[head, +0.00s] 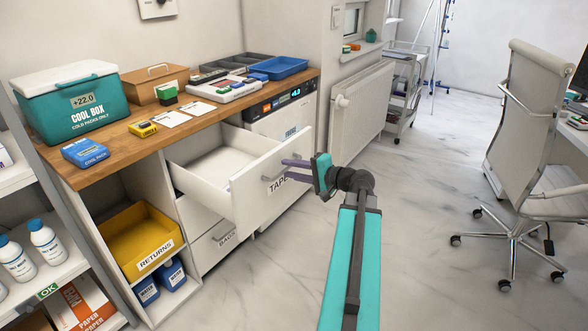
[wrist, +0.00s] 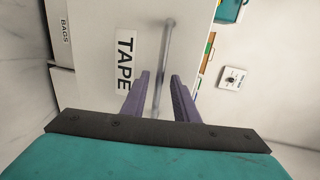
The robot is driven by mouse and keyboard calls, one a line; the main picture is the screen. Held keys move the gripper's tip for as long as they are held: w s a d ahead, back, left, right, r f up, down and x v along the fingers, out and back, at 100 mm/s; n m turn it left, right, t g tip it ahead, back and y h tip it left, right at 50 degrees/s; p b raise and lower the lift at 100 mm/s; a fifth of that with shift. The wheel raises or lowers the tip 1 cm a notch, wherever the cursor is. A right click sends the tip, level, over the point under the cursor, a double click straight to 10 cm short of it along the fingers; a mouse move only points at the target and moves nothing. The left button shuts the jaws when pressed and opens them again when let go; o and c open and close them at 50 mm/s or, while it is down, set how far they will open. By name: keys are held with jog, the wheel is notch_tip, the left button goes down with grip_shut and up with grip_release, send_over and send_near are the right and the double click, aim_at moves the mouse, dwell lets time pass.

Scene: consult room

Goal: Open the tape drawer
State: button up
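The tape drawer (head: 252,195) is a white drawer labelled TAPE, pulled well out of the cabinet under the wooden counter. The visible part of its inside is bare white. Its grey bar handle (head: 268,181) is on the front and also shows in the wrist view (wrist: 165,55). My gripper (head: 288,170) is at this handle, in front of the drawer. In the wrist view its purple fingers (wrist: 160,85) stand on either side of the bar, with a gap visible to each side, so it is open around the handle and not clamped.
A drawer labelled BAGS (head: 215,245) is below, closed. A yellow returns bin (head: 140,232) sits in an open shelf to the left. The counter (head: 190,122) holds a cool box (head: 75,100) and trays. The floor (head: 430,230) to the right is clear up to a wheeled chair (head: 535,140).

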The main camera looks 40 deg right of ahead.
jog(key=shift+d, duration=0.1)
jog(key=shift+s, duration=0.1)
jog(key=shift+s+d, duration=0.15)
jog(key=shift+s, duration=0.3)
jog(key=v, duration=1.2)
jog(key=shift+s, duration=0.35)
jog(key=shift+r, duration=0.15)
